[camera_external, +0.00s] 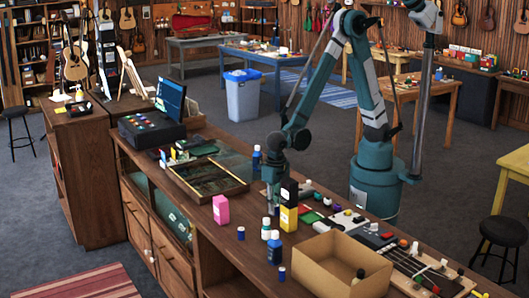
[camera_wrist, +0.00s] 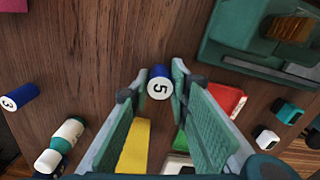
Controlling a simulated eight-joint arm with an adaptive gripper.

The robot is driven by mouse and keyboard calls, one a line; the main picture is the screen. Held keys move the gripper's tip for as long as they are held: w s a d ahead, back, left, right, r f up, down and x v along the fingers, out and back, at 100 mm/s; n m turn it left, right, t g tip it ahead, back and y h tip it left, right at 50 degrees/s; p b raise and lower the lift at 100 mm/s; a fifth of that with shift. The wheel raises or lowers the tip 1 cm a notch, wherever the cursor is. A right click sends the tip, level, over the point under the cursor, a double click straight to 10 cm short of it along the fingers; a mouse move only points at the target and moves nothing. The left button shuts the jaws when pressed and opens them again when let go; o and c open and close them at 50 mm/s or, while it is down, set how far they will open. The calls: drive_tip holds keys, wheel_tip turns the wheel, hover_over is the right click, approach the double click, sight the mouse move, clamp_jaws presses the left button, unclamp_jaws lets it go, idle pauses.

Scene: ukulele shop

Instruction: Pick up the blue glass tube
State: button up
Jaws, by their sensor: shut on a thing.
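The blue tube (camera_wrist: 159,72) has a white end marked "5" and sits between my fingertips in the wrist view. My gripper (camera_wrist: 158,84) is shut on it, one finger on each side. In the external view my gripper (camera_external: 271,199) points down over the wooden counter, left of the yellow and black box. The held tube is hard to make out there, and I cannot tell whether it is clear of the counter. A second blue tube, marked "3" (camera_wrist: 20,97), lies apart at the left of the wrist view.
A pink box (camera_external: 221,210) and a dark tray (camera_external: 208,180) are to the left. An open cardboard box (camera_external: 322,275) is at the front right.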

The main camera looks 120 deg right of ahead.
drive_tip(key=shift+r, duration=4.9)
drive_tip(key=shift+d, duration=0.1)
drive_tip(key=w+d+m, duration=0.2)
drive_tip(key=d+m, duration=0.3)
drive_tip(key=d, duration=2.4)
drive_tip(key=s+d+m, duration=0.2)
drive_tip(key=s+d, duration=0.3)
drive_tip(key=d, duration=0.8)
drive_tip(key=s+d+m+p, duration=0.1)
drive_tip(key=s+d, duration=0.4)
drive_tip(key=d, duration=0.9)
drive_tip(key=shift+d+m, duration=0.2)
drive_tip(key=shift+m, duration=0.6)
drive_tip(key=shift+f+p, duration=0.4)
drive_tip(key=shift+f, duration=2.4)
drive_tip(key=shift+f, duration=0.1)
